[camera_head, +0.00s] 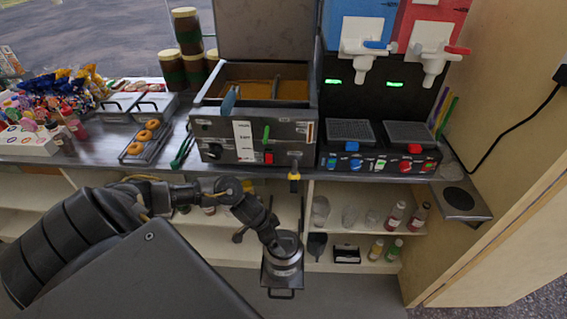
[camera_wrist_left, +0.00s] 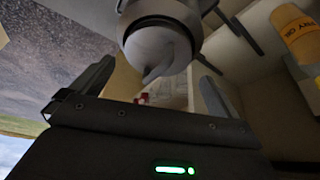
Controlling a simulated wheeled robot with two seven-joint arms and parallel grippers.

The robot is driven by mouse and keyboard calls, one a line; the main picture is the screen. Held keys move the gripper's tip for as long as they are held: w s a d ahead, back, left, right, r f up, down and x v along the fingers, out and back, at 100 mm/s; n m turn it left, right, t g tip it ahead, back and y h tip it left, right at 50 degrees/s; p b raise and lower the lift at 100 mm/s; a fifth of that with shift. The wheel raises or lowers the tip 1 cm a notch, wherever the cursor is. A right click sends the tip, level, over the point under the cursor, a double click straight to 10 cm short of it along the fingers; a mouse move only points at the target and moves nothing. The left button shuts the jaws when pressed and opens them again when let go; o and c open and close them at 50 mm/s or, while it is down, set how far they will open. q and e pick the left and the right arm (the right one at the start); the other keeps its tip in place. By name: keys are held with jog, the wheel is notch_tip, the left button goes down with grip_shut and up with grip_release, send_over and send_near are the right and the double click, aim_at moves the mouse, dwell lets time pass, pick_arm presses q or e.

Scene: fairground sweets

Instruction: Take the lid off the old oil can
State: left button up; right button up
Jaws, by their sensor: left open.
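The old oil can (camera_head: 283,263) is a small grey metal cylinder, low in front of the shelves below the fryer. In the left wrist view it seems to be the grey round body (camera_wrist_left: 160,14) at the top, with a paler lid (camera_wrist_left: 162,48) and a small projecting piece. My left gripper (camera_head: 268,231) is at the can's upper left, partly overlapping it in the head view. In the left wrist view the open jaws (camera_wrist_left: 153,82) stand apart with nothing between them, and the lid lies beyond them. Contact cannot be told. My right gripper is out of view.
The fryer (camera_head: 222,150) stands on the counter above, with a yellow-handled drain tap (camera_head: 294,178) hanging over its front edge. Shelves at the right hold glasses, bottles (camera_head: 395,215) and a dark scoop (camera_head: 317,245).

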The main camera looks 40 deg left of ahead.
aim_at(283, 241)
pick_arm(q)
jog(key=x, duration=0.5)
jog(key=shift+d, duration=0.2)
jog(key=c, duration=0.6)
